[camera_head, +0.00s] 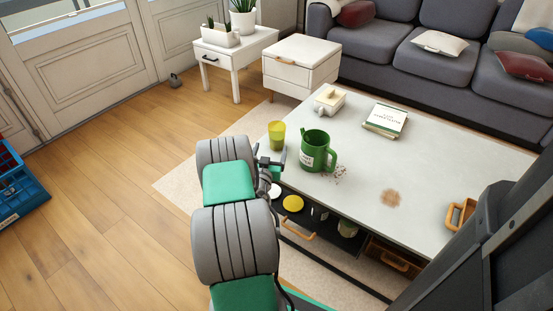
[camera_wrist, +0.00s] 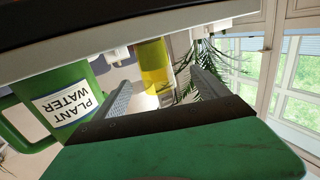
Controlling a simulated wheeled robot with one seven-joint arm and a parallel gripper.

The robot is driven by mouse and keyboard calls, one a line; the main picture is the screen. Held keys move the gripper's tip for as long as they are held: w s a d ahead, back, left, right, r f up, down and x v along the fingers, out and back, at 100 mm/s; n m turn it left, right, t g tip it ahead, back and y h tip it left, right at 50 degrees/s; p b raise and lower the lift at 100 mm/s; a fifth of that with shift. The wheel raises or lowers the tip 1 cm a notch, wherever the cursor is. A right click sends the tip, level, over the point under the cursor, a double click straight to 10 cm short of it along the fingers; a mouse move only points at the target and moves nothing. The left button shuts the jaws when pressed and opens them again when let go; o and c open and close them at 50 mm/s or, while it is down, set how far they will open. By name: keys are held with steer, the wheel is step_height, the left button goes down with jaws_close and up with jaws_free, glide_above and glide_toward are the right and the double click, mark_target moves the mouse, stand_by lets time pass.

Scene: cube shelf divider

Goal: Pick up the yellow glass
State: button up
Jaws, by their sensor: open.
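The yellow glass (camera_head: 277,133) stands upright near the left edge of the white coffee table (camera_head: 360,195). It is translucent yellow. In the wrist view the glass (camera_wrist: 153,62) shows ahead, between the lines of my two fingers. My gripper (camera_head: 270,160) is at the table's left edge, just in front of the glass in the head view. In the wrist view my gripper (camera_wrist: 158,84) has its fingers apart and nothing held. Whether a finger touches the glass cannot be told.
A green jug (camera_head: 316,150) labelled "PLANT WATER" stands close right of the glass; it also fills the left of the wrist view (camera_wrist: 70,100). A white dish (camera_head: 329,98) and books (camera_head: 385,119) lie farther back. Small crumbs lie beside the jug.

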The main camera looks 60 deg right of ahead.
mark_target(276, 143)
steer(key=x, duration=0.5)
steer(key=s+f+x, duration=0.1)
steer(key=x, duration=0.1)
steer(key=shift+d+f+b, duration=0.1)
steer(key=shift+d+b, duration=0.25)
steer(key=shift+d, duration=0.15)
steer(key=shift+w, duration=0.1)
jaws_close()
stand_by(0.3)
